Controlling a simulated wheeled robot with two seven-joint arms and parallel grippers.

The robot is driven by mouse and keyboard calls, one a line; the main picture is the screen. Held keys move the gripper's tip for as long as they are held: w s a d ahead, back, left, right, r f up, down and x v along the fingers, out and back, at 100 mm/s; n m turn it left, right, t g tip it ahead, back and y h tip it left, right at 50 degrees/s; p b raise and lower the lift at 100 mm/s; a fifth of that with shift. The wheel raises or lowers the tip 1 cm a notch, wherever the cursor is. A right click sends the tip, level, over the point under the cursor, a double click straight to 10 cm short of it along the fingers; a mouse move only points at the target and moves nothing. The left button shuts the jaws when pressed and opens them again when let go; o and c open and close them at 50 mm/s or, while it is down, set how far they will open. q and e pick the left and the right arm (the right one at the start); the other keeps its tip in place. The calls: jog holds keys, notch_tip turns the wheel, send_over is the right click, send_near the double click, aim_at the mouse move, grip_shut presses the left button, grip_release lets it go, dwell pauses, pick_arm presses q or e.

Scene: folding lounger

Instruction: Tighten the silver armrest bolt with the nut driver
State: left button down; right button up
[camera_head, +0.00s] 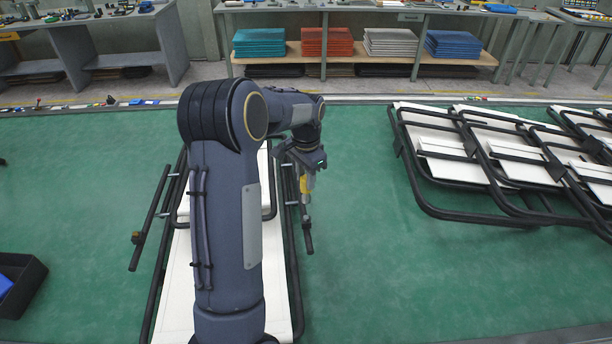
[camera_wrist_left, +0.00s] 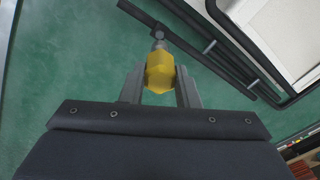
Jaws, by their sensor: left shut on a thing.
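The lounger (camera_head: 178,290) lies on the green floor with a white panel and black tube frame, partly hidden behind my left arm. My left gripper (camera_head: 307,172) is at its right side, shut on the yellow nut driver (camera_head: 307,185). In the left wrist view the driver (camera_wrist_left: 159,72) sits between the two fingers of the gripper (camera_wrist_left: 160,88), its grey shaft pointing away toward a black armrest bar (camera_wrist_left: 169,27). The right armrest (camera_head: 307,235) is just below the driver in the head view. I cannot make out the silver bolt. My right gripper is not in view.
Several folded loungers (camera_head: 450,170) lie stacked on the right. A black bin (camera_head: 30,285) with a blue thing stands at the left. Shelves with coloured stacks (camera_head: 325,41) line the back. The green floor (camera_head: 400,265) right of the lounger is clear.

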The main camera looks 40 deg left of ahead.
aim_at(306, 197)
pick_arm(q)
jog(key=shift+f+b, duration=2.05)
jog(key=shift+f, duration=0.8)
jog(key=shift+f, duration=1.1)
dwell(0.4)
jog(key=c, duration=1)
grip_release()
notch_tip(306, 197, up, 8)
jog(key=shift+f+b, duration=0.1)
jog(key=shift+b, duration=0.55)
jog(key=c, duration=0.3)
